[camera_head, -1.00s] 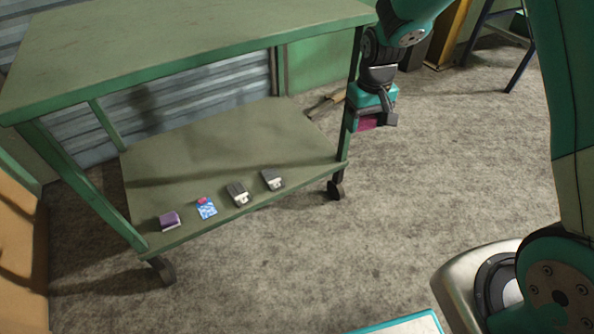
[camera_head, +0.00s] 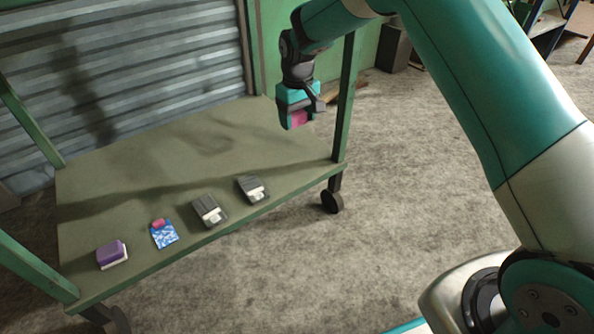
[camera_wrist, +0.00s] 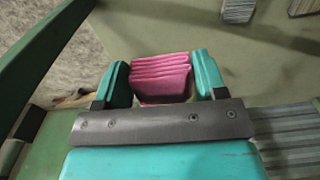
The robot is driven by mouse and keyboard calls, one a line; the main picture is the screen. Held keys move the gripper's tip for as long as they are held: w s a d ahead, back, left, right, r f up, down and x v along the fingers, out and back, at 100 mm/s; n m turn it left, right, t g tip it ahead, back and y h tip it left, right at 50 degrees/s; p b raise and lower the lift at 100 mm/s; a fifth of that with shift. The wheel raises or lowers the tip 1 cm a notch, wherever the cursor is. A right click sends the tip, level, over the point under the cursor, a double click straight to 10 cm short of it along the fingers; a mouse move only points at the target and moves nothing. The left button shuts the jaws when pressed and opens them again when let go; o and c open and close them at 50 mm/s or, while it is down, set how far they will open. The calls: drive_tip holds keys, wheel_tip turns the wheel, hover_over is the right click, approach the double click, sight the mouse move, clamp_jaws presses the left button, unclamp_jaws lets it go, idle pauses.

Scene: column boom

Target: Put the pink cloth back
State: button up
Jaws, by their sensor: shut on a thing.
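The pink cloth (camera_wrist: 161,76) is folded in several layers and sits between the two teal fingers of my gripper (camera_wrist: 163,82) in the wrist view. In the head view my gripper (camera_head: 299,121) is shut on the pink cloth (camera_head: 299,118), of which only a small part shows. It holds the cloth above the right end of the green cart's lower shelf (camera_head: 150,180), near the right post. The cloth appears clear of the shelf.
Along the shelf's front edge lie a purple-and-white block (camera_head: 112,254), a blue patterned packet with a pink item (camera_head: 164,234), and two grey-and-white items (camera_head: 210,210) (camera_head: 252,189). The shelf behind them is bare. The cart's right post (camera_head: 346,100) stands close to my gripper.

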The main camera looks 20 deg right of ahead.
sight(298, 171)
wheel_tip(298, 171, down, 16)
drive_tip(key=b, duration=0.8)
drive_tip(key=shift+f, duration=0.25)
drive_tip(key=shift+r, duration=0.1)
drive_tip(key=o, duration=1)
